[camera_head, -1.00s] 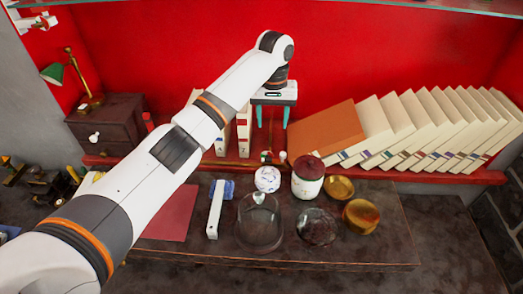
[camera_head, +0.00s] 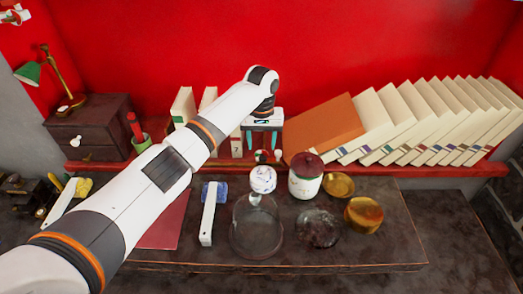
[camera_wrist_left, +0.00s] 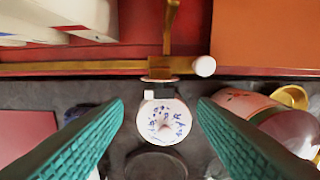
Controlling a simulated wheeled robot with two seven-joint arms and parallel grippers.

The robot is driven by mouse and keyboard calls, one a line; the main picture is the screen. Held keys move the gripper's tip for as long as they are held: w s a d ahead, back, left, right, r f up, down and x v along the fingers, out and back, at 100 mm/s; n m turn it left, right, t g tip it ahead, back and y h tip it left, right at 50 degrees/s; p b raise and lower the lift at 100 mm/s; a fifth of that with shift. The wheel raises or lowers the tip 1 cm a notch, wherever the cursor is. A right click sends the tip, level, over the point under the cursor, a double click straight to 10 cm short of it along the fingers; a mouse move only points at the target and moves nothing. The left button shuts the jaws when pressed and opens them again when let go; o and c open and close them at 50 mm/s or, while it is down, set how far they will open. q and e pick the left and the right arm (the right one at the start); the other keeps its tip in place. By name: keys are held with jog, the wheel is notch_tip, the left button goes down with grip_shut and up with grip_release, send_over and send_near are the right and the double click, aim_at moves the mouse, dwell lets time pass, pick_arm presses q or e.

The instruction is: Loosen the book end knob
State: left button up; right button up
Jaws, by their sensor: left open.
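The book end shows in the left wrist view as a brass bar (camera_wrist_left: 90,69) with an upright brass post (camera_wrist_left: 171,25) along the red shelf edge. Its small white knob (camera_wrist_left: 205,66) sits at the bar's right end; it also shows in the head view (camera_head: 278,154). My left gripper (camera_head: 262,150) points down in front of the shelf, its two teal fingers spread and empty. In the left wrist view, the fingertips (camera_wrist_left: 160,104) are apart, with the knob beyond the right fingertip, not between them. My right gripper is not in view.
A blue-and-white jar (camera_head: 263,180) stands below the gripper, beside a red-lidded jar (camera_head: 305,180) and a glass dome (camera_head: 257,228) on the dark table (camera_head: 385,245).

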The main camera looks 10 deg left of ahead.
aim_at(260, 157)
pick_arm(q)
jog(key=shift+f, duration=2.35)
jog(key=c, duration=1)
jog(key=p, duration=0.1)
jog(key=h+p, duration=0.1)
jog(key=shift+a+r+h+p, duration=0.2)
jog(key=shift+h+p, duration=0.1)
jog(key=shift+p, duration=0.1)
jog(key=shift+s+a+f+t+h+p, duration=0.1)
jog(key=shift+t+h+p, duration=0.05)
jog(key=shift+h+p, duration=0.2)
jog(key=shift+a+f+t+h+p, duration=0.15)
jog(key=shift+h+p, duration=0.1)
jog(key=shift+h, duration=0.2)
jog(key=shift+a+h, duration=0.1)
jog(key=shift+h, duration=0.6)
jog(key=shift+a+f+t+h, duration=0.2)
jog(key=shift+t+h, duration=0.2)
jog(key=shift+h, duration=0.6)
